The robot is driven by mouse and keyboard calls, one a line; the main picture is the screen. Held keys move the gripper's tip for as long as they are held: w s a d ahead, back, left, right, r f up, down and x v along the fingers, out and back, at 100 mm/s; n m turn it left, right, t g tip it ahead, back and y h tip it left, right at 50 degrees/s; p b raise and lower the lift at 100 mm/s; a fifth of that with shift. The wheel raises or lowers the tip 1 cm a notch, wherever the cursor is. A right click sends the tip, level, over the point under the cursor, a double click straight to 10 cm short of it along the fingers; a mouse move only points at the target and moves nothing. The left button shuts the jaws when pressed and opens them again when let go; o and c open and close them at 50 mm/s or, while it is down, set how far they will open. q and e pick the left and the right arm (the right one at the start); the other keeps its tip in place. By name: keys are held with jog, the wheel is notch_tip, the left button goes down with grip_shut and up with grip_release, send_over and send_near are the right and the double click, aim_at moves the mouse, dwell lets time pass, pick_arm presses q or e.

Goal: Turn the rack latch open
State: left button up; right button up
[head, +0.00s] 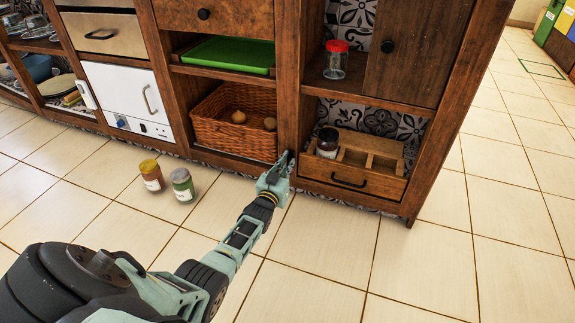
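A wooden rack (310,170) with several compartments sits in the lower right bay of the shelving. My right gripper is not in view.
A wicker basket (207,136) holds several round brown things, left of my gripper. A green tray (229,55) lies above it. A red-lidded jar (335,66) stands above the rack. The right-hand floor is clear.

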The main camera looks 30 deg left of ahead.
pick_arm(q)
jog(key=o, duration=0.3)
jog(key=shift+o, duration=0.8)
jog(key=shift+s, duration=0.1)
jog(key=v, duration=1.1)
jog(key=shift+s, duration=0.4)
jog(key=shift+f, duration=0.1)
